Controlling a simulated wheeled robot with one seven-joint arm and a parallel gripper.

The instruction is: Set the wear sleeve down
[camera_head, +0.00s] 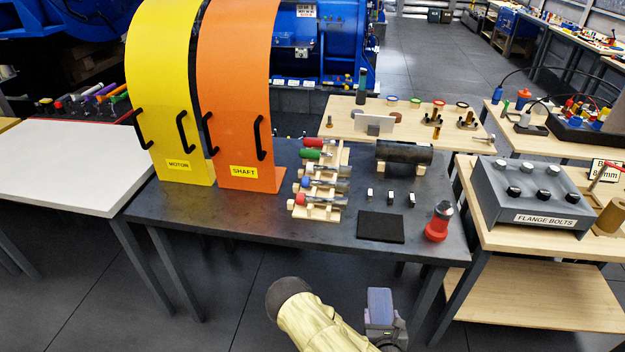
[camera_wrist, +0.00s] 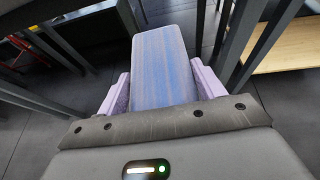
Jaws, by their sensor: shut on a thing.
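My gripper (camera_head: 381,318) is low in front of the dark table (camera_head: 250,226), below its front edge in the head view. In the wrist view its two lilac fingers (camera_wrist: 162,92) are shut on a blue-grey, faintly streaked piece, the wear sleeve (camera_wrist: 163,60). The sleeve sticks out ahead of the fingers, with the floor and table legs beyond it. The fingers hide part of its sides. In the head view the held piece and the fingers are small and hard to tell apart.
On the table are a yellow guard (camera_head: 165,90), an orange guard (camera_head: 240,90), a rack of tools (camera_head: 320,185), a dark cylinder (camera_head: 404,152), a black mat (camera_head: 380,227) and a red-based item (camera_head: 438,222). The front left tabletop is clear. A flange bolts box (camera_head: 535,190) stands right.

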